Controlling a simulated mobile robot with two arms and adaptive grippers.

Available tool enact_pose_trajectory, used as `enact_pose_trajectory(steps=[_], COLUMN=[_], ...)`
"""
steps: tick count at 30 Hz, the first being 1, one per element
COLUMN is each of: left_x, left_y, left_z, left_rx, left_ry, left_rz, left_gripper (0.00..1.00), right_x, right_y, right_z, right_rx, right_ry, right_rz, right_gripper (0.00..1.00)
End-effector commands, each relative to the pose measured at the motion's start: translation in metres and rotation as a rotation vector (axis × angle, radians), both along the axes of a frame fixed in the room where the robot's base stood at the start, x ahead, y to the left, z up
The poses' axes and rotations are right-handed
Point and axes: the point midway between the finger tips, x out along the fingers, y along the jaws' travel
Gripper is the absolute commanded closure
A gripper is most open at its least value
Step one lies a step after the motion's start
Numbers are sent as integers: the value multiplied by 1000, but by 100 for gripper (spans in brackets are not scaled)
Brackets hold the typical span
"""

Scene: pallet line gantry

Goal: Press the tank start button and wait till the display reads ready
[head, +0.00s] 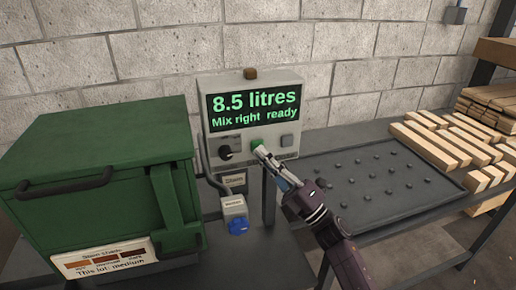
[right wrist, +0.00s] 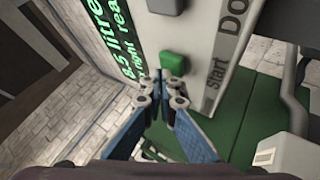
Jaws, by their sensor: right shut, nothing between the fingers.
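The green start button (head: 257,144) is on the box's front face below the display. In the right wrist view the green button (right wrist: 172,62) sits by the word "Start". My right gripper (head: 262,153) is shut and empty, its fingertips right at the button. In the right wrist view the fingertips (right wrist: 161,78) are at the button's edge; I cannot tell whether they touch it. My left gripper is not in view.
A black knob (head: 226,152) and a grey square button (head: 287,140) flank the green button. A blue-ended valve (head: 238,226) sits below the box. A dark studded tray (head: 352,218) lies to the right, with wooden slats (head: 440,150) beyond. A block wall stands behind.

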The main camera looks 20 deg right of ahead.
Motion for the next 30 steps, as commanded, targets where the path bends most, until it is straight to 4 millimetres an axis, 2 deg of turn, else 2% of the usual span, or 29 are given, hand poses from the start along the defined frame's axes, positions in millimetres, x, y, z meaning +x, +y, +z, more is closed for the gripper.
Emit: enact_pose_trajectory(steps=[30], left_x=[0], left_y=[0], left_z=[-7], left_rx=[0], left_ry=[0], left_rz=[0], left_gripper=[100], right_x=[10], right_y=[0], right_z=[0], right_rx=[0], right_ry=[-1], right_rz=[0], right_gripper=[100])
